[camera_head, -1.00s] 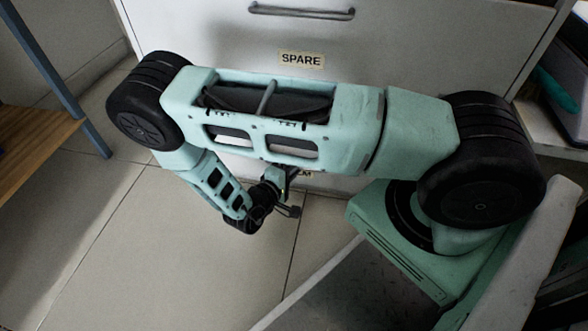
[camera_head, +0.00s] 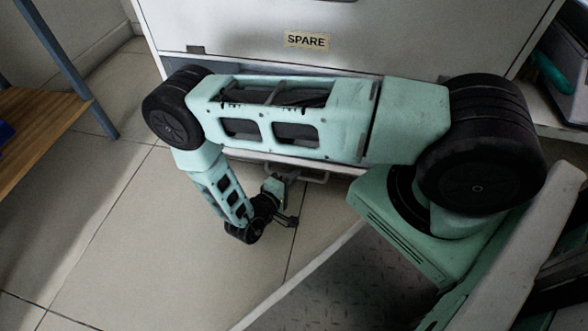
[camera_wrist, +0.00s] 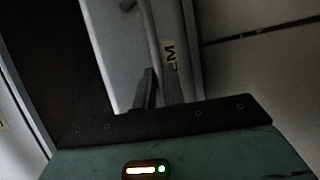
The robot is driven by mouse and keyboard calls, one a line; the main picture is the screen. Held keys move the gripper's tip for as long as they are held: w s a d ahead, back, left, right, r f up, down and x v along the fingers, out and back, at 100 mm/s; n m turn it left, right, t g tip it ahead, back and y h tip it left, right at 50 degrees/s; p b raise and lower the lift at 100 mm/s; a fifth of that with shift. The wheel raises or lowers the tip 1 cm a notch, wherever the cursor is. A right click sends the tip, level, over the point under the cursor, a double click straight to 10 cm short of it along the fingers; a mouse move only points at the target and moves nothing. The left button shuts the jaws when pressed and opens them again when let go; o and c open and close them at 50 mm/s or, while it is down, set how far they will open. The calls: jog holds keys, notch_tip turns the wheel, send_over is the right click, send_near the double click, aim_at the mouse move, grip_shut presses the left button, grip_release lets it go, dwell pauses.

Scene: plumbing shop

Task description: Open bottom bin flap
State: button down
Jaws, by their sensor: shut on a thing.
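The bottom bin flap (camera_wrist: 118,55) is a pale panel at the foot of the cabinet, mostly hidden behind my arm in the head view. A dark gap shows along its top edge, under the SPARE front, so it stands tilted outward. Its grey bar handle (camera_head: 318,177) shows below my arm, and also in the wrist view (camera_wrist: 149,30), beside a label of which only an "M" is readable. My gripper (camera_head: 285,181) is at the left part of this handle and shut on it. The exact finger contact is small and dark.
The SPARE front (camera_head: 245,35) above is closed. A wooden shelf (camera_head: 40,125) with a blue-grey post stands at the left. Another shelf with dark and teal items (camera_head: 565,75) is at the right. The tiled floor (camera_head: 110,240) before the cabinet is clear at the left.

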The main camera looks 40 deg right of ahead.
jog(key=shift+f, duration=0.65)
jog(key=c, duration=1.5)
grip_release()
jog(key=shift+f, duration=0.1)
jog(key=shift+a+r, duration=0.1)
jog(key=shift+r, duration=0.1)
jog(key=shift+s+a+r, duration=0.1)
jog(key=shift+a, duration=0.1)
jog(key=p+v, duration=0.5)
jog(key=v, duration=1.1)
jog(key=shift+s+a+p, duration=0.2)
jog(key=shift+a+p, duration=0.2)
